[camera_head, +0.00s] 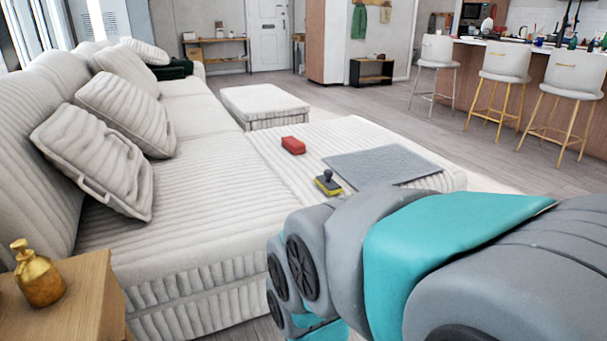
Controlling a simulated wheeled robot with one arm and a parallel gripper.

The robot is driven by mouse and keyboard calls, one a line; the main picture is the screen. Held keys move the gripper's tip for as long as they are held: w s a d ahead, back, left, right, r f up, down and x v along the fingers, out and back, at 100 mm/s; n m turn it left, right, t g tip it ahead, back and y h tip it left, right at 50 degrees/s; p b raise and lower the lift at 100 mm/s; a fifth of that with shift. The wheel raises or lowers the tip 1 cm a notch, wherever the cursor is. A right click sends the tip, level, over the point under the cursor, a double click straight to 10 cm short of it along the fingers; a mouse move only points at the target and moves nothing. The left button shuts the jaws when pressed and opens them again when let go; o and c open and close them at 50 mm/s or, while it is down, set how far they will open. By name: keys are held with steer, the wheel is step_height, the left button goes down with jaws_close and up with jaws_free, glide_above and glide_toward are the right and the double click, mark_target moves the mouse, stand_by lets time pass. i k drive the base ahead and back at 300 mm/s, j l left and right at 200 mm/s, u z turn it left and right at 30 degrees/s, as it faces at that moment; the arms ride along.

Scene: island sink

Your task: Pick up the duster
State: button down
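A small yellow-and-black object with a raised dark grip (327,183) lies on the ribbed cream seat of the sofa's chaise, close to the near left corner of a grey mat. A red block (293,145) lies on the same seat, a little farther back and to the left. I cannot tell for certain which of the two is the duster. My grey and teal arm fills the lower right of the view, in front of the chaise. My gripper is not in view, so its state and any hold are hidden.
The grey mat (382,166) lies flat on the chaise (270,152). Cushions (125,112) line the sofa back at left. A wooden side table (85,300) with a gold bottle (37,275) stands at near left. An ottoman (263,103) and bar stools (502,62) stand farther back.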

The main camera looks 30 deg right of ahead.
mark_target(325, 181)
steer(key=z, duration=0.85)
steer(key=u, duration=1.9)
steer(key=z, duration=1.85)
steer(key=i+z, duration=0.4)
steer(key=i, duration=0.85)
